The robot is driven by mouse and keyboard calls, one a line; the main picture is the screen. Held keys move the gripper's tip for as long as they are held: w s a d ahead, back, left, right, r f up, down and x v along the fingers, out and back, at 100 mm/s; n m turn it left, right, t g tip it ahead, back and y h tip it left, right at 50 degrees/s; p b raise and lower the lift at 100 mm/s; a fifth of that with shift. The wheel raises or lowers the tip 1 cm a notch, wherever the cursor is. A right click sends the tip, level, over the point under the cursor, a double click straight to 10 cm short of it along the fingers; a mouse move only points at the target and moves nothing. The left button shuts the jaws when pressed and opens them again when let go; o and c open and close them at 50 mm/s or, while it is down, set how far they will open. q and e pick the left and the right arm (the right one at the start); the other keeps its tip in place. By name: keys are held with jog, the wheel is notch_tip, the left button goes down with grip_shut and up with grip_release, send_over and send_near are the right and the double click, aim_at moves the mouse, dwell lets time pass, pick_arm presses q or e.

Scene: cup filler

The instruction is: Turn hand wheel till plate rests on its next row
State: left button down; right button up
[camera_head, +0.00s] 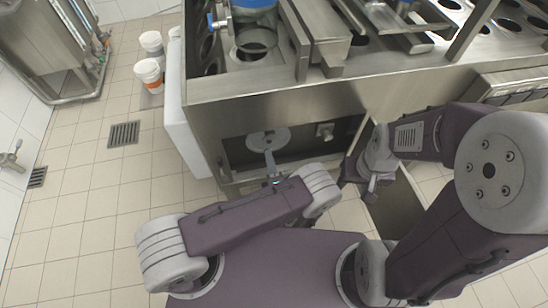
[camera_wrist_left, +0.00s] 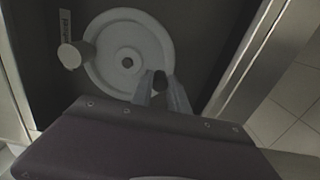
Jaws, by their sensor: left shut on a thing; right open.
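The hand wheel (camera_head: 262,139) is a pale grey disc in the recessed front of the steel machine. In the left wrist view the wheel (camera_wrist_left: 110,60) fills the upper middle, with a round hub. My left gripper (camera_head: 273,178) reaches up to its lower rim. In the wrist view my left gripper (camera_wrist_left: 161,88) is closed around a dark grip at the rim, partly hidden by the fingers. A steel plate with round holes (camera_head: 478,22) lies on the machine top; I cannot tell how it sits against a row. My right gripper (camera_head: 371,191) is open and empty, right of the wheel.
A pale knob (camera_wrist_left: 70,57) sits beside the wheel under a small label. A small fitting (camera_head: 325,131) is right of the wheel. A blue-topped container (camera_head: 254,8) is on the machine.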

pick_arm(q)
jog(key=shift+s+a+r+m+p, duration=0.2)
jog(key=shift+a+m, duration=0.25)
jog(key=shift+m, duration=0.5)
jog(key=shift+s+a+r+m+p, duration=0.15)
jog(key=shift+a+m, duration=0.3)
jog(key=shift+m, duration=0.5)
jog(key=c, duration=1.3)
grip_release()
jog(key=shift+w+f, duration=0.1)
